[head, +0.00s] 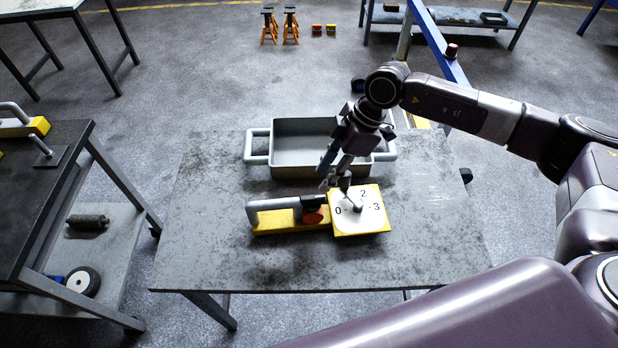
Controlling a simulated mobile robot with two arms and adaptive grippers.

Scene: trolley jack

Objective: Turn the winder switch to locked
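A yellow unit with a white dial plate (370,222) lies on the grey metal table (215,220). The plate shows the marks 0, 2 and 3; the area to the upper left of the knob is partly covered by my gripper. A small grey knob (357,208) sits mid-plate, and which mark it points to is hard to tell. A yellow block with a grey handle (267,206) and a red-orange part (313,217) adjoins the plate on the left. My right gripper (342,188) is over the plate's upper left edge, close to the knob. Its fingers are too small to read. My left gripper is out of view.
A grey tray (297,128) with side handles stands behind the dial, under my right arm. The table's front and left are clear. A dark bench (60,190) stands at left. Orange jack stands (269,27) are on the far floor.

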